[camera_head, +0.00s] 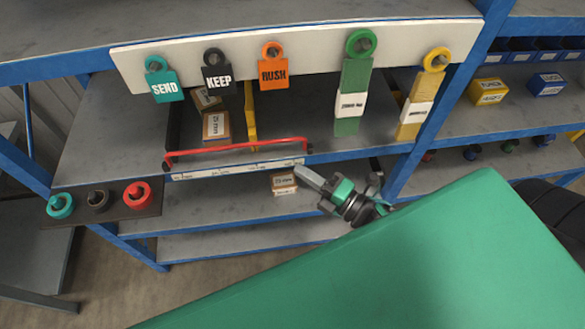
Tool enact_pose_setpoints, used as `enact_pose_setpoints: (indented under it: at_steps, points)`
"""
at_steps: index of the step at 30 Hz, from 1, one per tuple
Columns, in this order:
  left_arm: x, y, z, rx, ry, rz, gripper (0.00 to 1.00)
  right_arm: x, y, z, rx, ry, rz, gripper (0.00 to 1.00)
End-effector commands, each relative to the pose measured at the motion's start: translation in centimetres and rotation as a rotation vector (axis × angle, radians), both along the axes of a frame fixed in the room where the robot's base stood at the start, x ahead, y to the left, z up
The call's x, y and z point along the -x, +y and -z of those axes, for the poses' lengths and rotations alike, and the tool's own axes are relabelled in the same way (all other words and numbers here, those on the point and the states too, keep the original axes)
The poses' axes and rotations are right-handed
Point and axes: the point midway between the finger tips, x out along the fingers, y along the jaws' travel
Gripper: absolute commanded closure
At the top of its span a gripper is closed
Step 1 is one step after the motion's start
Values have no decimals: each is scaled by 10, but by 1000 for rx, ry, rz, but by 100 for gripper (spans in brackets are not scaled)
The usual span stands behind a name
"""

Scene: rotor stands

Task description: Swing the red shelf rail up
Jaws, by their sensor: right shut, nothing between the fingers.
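The red shelf rail (236,147) runs across the front edge of the shelf, just above a white label strip. Its ends bend down at the left and right of the bay. My right gripper (299,169) is shut and empty. Its tip points left and appears close to the rail's right end, just below it in the picture. I cannot tell whether they touch. My left gripper is not in view.
Behind the rail stand cardboard boxes (216,126) and a yellow divider (251,115). Tags hang from a white board (300,42) above. A small box (284,182) sits on the lower shelf. A blue post (432,110) stands right of my gripper.

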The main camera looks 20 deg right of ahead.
Motion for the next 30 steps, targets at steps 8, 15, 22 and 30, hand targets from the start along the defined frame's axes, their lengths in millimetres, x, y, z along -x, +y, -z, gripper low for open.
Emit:
enact_pose_setpoints:
  at_steps: [8,15,22,30]
  points:
    - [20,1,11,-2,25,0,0,22,-13,-2,0,1,0,100]
    - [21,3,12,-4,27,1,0,25,-14,-4,0,0,-1,100]
    - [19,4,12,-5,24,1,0,25,-14,-4,0,0,-1,100]
    - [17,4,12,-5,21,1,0,23,-17,3,-7,18,8,100]
